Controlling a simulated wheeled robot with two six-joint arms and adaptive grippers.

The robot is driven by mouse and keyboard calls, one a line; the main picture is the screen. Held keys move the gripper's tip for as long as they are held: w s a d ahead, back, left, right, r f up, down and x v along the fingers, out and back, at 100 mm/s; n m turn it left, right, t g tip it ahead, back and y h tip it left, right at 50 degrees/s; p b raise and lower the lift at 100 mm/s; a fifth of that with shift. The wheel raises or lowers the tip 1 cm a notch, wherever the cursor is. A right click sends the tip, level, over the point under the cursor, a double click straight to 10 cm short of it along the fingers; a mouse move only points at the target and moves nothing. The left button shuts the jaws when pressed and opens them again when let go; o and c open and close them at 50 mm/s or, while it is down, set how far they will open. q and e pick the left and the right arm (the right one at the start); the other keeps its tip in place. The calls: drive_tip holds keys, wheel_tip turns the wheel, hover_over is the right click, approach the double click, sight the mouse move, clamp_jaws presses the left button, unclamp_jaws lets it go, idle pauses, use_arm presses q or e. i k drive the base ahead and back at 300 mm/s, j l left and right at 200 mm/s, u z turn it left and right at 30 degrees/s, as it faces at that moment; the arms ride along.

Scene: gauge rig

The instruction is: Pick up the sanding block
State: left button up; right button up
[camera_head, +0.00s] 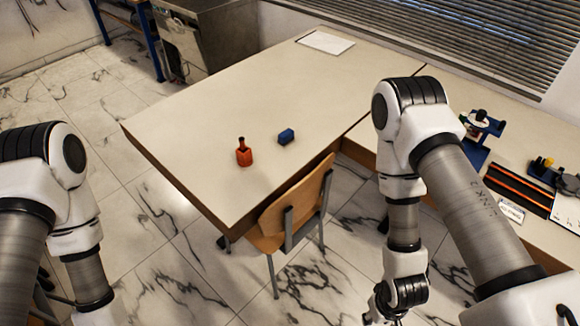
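A small blue block (286,136), which looks like the sanding block, lies on the cream tabletop (235,100). It stands apart from a red-orange bottle (243,153) to its left and nearer to me. My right arm hangs down to the right of the table, and only a dark part of its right gripper (378,310) shows at the bottom edge, well away from the block. Its fingertips are cut off. My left arm comes in at the left, and its gripper is below the picture. Neither gripper is near the block.
A wooden chair (284,217) stands against the table's near edge. A white sheet (325,42) lies at the far end. The right-hand worktop holds a blue stand (477,150) and a black and orange tray (518,190). Much of the tabletop is clear.

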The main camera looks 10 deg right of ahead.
sight(285, 138)
drive_tip(key=k+z, duration=0.1)
drive_tip(key=z, duration=0.85)
drive_tip(key=k+l+z, duration=0.1)
drive_tip(key=z, duration=0.35)
drive_tip(key=k+z, duration=0.1)
drive_tip(key=z, duration=0.35)
drive_tip(key=l+z, duration=0.15)
drive_tip(key=z, duration=0.35)
drive_tip(key=j, duration=0.45)
drive_tip(key=k+j+z, duration=0.1)
drive_tip(key=j, duration=0.35)
drive_tip(key=k+j+z, duration=0.1)
drive_tip(key=j, duration=0.35)
drive_tip(key=k+j, duration=0.1)
drive_tip(key=j, duration=0.35)
drive_tip(key=k+j+z, duration=0.1)
drive_tip(key=j, duration=0.35)
drive_tip(key=k+j, duration=0.15)
drive_tip(key=j, duration=0.25)
drive_tip(key=k+j+z, duration=0.15)
drive_tip(key=j, duration=0.3)
drive_tip(key=k+j, duration=0.1)
drive_tip(key=j, duration=0.35)
drive_tip(key=i+j, duration=0.35)
drive_tip(key=j, duration=0.15)
